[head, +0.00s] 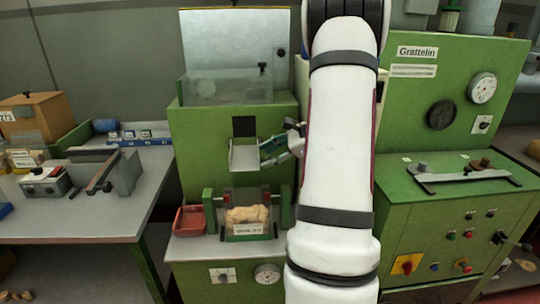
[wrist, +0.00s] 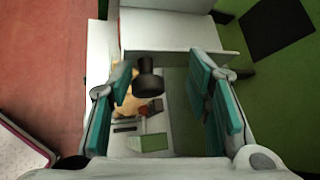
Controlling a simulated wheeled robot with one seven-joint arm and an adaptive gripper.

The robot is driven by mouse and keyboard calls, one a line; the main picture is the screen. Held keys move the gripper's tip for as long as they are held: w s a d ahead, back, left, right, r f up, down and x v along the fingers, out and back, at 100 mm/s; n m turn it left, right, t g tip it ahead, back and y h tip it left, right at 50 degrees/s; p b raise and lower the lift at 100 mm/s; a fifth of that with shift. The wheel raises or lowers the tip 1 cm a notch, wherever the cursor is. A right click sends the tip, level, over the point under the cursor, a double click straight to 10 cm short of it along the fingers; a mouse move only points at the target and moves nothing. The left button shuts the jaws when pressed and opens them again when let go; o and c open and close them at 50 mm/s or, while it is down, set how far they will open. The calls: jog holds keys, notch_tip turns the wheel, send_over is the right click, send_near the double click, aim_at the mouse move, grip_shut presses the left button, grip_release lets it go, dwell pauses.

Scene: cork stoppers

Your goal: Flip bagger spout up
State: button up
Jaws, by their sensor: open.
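The bagger (head: 215,120) is a green machine with a clear-sided hopper on top. Its pale metal spout (head: 244,156) sticks out below a dark square opening and looks lowered. My gripper (head: 272,150), with teal pads, is just right of the spout in the head view. In the wrist view my gripper (wrist: 165,85) is open. The spout (wrist: 175,32) lies ahead of the fingers there, and a black knob (wrist: 149,78) at its lip shows between them, nearer the left finger. I cannot tell whether either finger touches it.
Below the spout, a labelled bag of corks (head: 246,215) stands between green posts. A red tray (head: 189,220) sits to its left. A green control cabinet (head: 450,210) stands at right. A grey bench (head: 70,215) with tools is at left. My arm hides the space between bagger and cabinet.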

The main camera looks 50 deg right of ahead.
jog(key=v, duration=1.2)
